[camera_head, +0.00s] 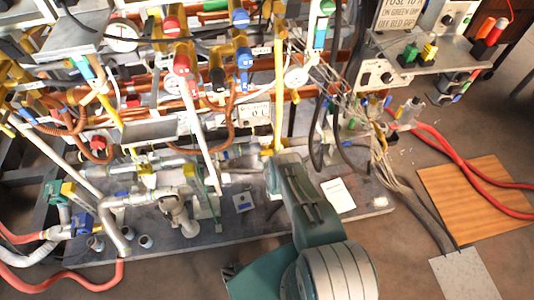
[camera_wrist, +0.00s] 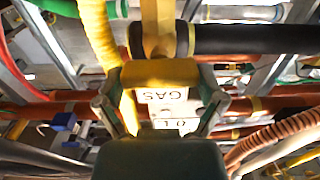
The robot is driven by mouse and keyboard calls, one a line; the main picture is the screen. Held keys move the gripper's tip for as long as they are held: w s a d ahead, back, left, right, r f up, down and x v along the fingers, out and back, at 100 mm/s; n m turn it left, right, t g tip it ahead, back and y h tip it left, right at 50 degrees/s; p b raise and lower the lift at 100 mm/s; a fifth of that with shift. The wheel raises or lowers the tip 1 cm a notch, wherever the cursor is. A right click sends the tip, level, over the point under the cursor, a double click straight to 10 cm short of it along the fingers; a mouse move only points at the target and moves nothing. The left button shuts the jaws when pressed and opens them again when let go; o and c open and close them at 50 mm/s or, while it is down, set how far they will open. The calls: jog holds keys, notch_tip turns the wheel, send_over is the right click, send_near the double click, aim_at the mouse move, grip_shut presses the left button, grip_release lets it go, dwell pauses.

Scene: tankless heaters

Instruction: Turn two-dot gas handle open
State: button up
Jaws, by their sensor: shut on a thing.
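A yellow gas handle (camera_wrist: 160,73) lies crosswise between the fingers of my gripper (camera_wrist: 161,98) in the wrist view. The gripper is shut on it, with one finger at each end of the bar. A white label reading GAS (camera_wrist: 168,97) shows upside down just behind the handle, with more marks below it. I cannot make out two dots on the handle. In the head view my arm covers the gripper's fingers and the handle. A white marked plate (camera_head: 254,112) shows there beside a yellow upright pipe (camera_head: 279,80).
Copper pipes (camera_head: 232,110), valves and a white rod (camera_head: 196,130) crowd the left. Black cables and loose wires (camera_head: 372,150) hang to the right. A dark hose (camera_wrist: 240,40) runs close to the handle. A wooden board (camera_head: 480,200) lies on the floor at right.

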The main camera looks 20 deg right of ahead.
jog(key=shift+n, duration=0.3)
jog(key=n, duration=0.3)
jog(key=shift+w+a+n, duration=0.1)
jog(key=shift+a+n, duration=0.05)
jog(key=shift+n, duration=0.15)
jog(key=n, duration=0.4)
jog(key=shift+a+n, duration=0.15)
jog(key=shift+n, duration=0.15)
jog(key=n, duration=0.4)
jog(key=shift+a+f, duration=0.1)
jog(key=shift+f, duration=0.1)
jog(key=shift+a+f+n, duration=0.1)
jog(key=shift+f+n, duration=0.05)
jog(key=shift+n, duration=1.95)
jog(key=shift+f, duration=0.1)
jog(key=o, duration=0.8)
